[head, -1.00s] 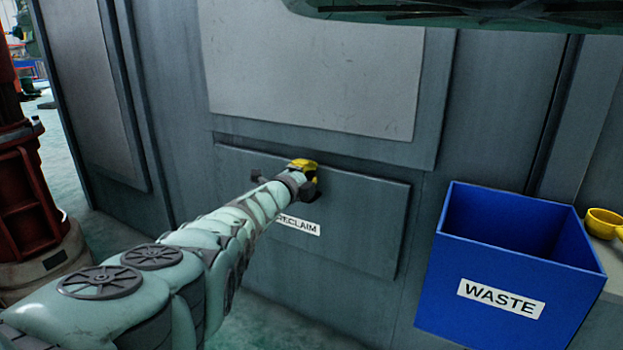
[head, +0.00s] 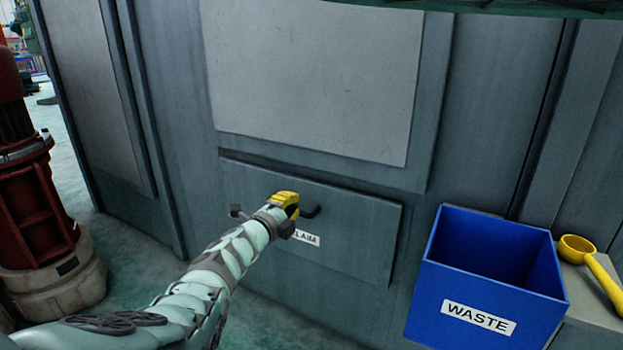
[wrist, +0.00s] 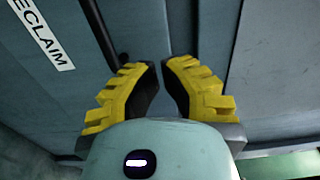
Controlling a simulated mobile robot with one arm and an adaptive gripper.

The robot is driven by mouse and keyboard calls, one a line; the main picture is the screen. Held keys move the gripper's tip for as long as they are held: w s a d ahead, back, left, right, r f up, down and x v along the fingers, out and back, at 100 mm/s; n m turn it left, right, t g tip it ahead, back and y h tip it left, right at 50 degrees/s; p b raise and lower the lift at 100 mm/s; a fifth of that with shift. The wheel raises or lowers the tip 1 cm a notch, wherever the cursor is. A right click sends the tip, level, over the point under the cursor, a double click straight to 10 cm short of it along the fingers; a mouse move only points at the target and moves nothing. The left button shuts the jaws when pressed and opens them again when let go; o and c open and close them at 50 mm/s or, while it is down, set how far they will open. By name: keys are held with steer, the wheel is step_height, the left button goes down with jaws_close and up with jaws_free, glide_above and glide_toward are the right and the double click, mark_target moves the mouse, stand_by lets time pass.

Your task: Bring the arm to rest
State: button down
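My arm (head: 215,268) reaches forward from the lower left in the head view. My gripper (wrist: 159,64) has two yellow fingers with dark inner pads. In the wrist view the fingertips lean close together with a narrow gap and nothing between them. In the head view the gripper (head: 288,200) is in front of the panel marked RECLAIM (head: 360,238). The panel's dark handle (head: 313,212) is partly hidden behind the gripper. In the wrist view the handle (wrist: 104,30) lies beside the left finger, outside the gap. I cannot tell whether they touch.
A blue WASTE bin (head: 440,290) stands at right, with a yellow scoop (head: 590,265) on a ledge (head: 590,310) beside it. A red machine column (head: 35,210) stands at left. Grey cabinet walls (head: 465,110) fill the front. Some green floor (head: 130,240) is clear at left.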

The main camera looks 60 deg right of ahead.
steer(key=shift+s+a+f+p, duration=0.15)
steer(key=shift+a+p, duration=0.45)
steer(key=shift+a, duration=0.8)
steer(key=shift+s+a+r+p, duration=0.1)
steer(key=shift+a+p, duration=0.45)
steer(key=shift+a, duration=0.8)
